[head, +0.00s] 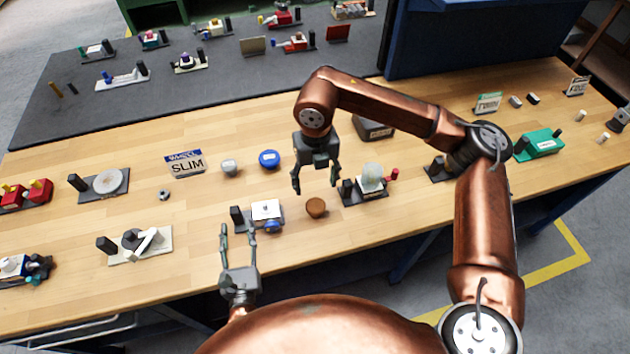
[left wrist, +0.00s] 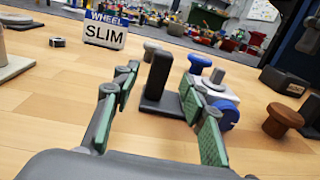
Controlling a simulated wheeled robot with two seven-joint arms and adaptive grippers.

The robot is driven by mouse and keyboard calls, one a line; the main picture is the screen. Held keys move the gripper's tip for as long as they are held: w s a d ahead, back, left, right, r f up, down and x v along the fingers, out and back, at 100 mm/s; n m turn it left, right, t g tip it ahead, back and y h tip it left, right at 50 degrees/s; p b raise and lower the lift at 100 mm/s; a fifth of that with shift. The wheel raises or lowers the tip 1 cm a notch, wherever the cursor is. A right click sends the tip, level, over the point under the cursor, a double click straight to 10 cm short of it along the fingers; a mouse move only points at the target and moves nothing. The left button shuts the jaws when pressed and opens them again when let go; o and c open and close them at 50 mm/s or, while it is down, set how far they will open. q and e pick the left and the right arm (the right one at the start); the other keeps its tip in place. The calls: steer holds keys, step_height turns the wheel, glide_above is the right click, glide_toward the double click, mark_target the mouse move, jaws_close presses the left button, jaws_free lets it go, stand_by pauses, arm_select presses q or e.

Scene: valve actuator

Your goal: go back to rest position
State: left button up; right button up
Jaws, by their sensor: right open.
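My left gripper (head: 238,238) is open at the front edge of the wooden table, its fingers pointing up toward a white valve unit (head: 266,211) with a blue wheel and a black post. In the left wrist view, its green-padded fingers (left wrist: 165,95) stand apart. The black post (left wrist: 157,78) shows beyond and between them, and the blue wheel (left wrist: 226,113) lies just past the right finger. My right gripper (head: 315,182) is open and points down above the table, with nothing between its fingers. A round brown knob (head: 316,207) lies on the table just below it.
A valve unit with a pale wheel (head: 372,178) stands close right of my right gripper. A blue knob (head: 269,159), a grey knob (head: 229,167) and a SLIM sign (head: 186,163) stand behind. More units stand at both sides. A dark mat (head: 200,90) with several units lies farther back.

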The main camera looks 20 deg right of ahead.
arm_select(q)
steer(key=s, duration=0.6)
steer(key=shift+a, duration=0.2)
